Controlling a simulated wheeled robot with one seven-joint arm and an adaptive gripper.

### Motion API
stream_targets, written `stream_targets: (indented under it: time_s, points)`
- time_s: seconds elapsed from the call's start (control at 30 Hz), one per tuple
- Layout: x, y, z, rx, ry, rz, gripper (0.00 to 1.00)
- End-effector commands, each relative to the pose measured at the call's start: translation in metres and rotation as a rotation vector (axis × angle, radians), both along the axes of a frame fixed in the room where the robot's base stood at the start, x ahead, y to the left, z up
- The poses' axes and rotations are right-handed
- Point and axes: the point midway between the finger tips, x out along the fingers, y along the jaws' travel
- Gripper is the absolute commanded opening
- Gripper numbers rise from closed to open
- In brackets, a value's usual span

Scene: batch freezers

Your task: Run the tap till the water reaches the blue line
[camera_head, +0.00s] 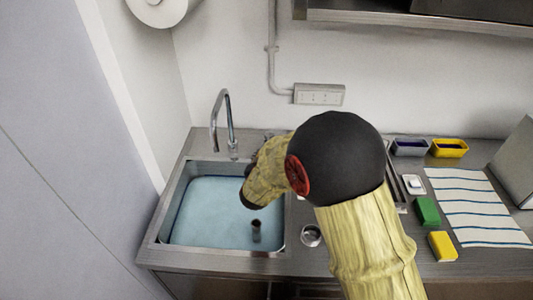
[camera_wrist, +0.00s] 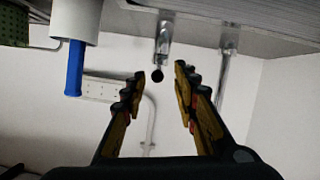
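The sink (camera_head: 168,211) at the left holds pale blue water (camera_head: 205,212). A dark upright pipe (camera_head: 256,231) stands in the water. No separate blue line can be made out. The chrome tap (camera_head: 229,112) arches at the back of the sink; I see no stream from it. My gripper (camera_wrist: 161,77) is open and empty in the upside-down wrist view. A chrome piece with a black round end (camera_wrist: 157,75) appears between the fingertips, apparently beyond them. A chrome upright (camera_wrist: 226,65), probably the tap, is right of the fingers. My arm hides part of the sink's right side.
A white holder (camera_wrist: 75,20) with a blue handle (camera_wrist: 75,68) is left of my fingers in the wrist view. A socket box (camera_head: 319,94) is on the wall. Green (camera_head: 427,211) and yellow (camera_head: 442,246) sponges lie beside a striped cloth (camera_head: 474,205).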

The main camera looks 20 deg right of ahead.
Motion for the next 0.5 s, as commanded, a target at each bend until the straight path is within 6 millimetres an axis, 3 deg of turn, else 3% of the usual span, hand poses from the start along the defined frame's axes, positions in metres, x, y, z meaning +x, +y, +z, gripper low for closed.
stream_targets:
  time_s: [0.23,0.5]
  points:
    - [-0.039,0.02,0.018,0.001,0.0,0.002,0.3]
    - [-0.056,0.027,0.025,0.0,0.0,0.001,0.3]
